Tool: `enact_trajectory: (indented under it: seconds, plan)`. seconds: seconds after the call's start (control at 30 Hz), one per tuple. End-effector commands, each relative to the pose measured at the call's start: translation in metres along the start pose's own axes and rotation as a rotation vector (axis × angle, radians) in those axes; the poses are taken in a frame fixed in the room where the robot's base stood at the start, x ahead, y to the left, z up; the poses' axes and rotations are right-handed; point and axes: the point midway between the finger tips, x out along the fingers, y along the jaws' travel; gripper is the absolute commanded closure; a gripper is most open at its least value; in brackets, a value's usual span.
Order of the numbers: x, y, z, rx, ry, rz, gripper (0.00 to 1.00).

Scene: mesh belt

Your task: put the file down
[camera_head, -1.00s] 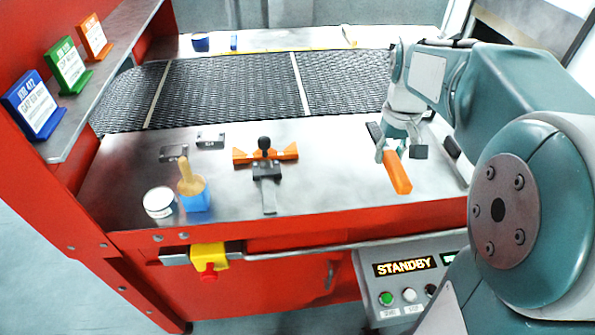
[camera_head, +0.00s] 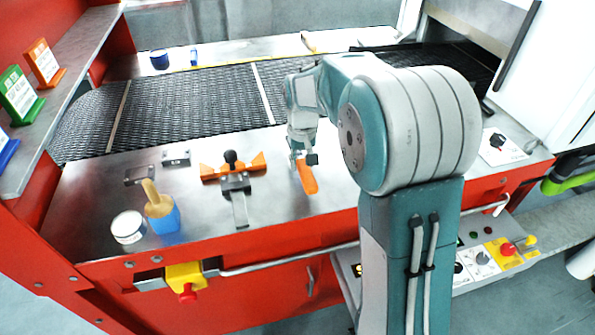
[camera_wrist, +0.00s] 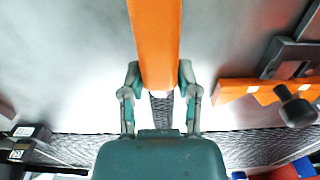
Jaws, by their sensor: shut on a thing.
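The file has an orange handle (camera_head: 307,179) that points toward the table's front edge in the head view. In the wrist view the orange handle (camera_wrist: 155,40) runs up out of the picture, and a narrow dark textured strip shows below it between the fingers. My gripper (camera_head: 303,159) is shut on the file, with one finger on each side of it in the wrist view (camera_wrist: 158,75). The file is over the steel worktop (camera_head: 275,205), right of the orange clamp fixture. I cannot tell whether it touches the worktop. My arm hides the worktop farther right.
The clamp fixture (camera_head: 258,163) with a black knob stands left of the file. A blue pot with a brush (camera_head: 162,217) and a white tin (camera_head: 128,228) stand farther left. The mesh belt (camera_head: 185,105) runs behind. Bare worktop lies between fixture and file.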

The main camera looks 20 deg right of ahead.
Motion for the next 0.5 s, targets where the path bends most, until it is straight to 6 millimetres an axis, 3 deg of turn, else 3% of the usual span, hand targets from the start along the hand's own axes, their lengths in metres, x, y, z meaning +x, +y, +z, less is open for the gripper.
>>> enact_trajectory:
  seconds: [0.3,0.5]
  plan:
    - [0.038,-0.009,-0.005,0.0,-0.003,0.004,1.0]
    - [0.039,-0.009,-0.006,0.0,0.001,0.003,1.0]
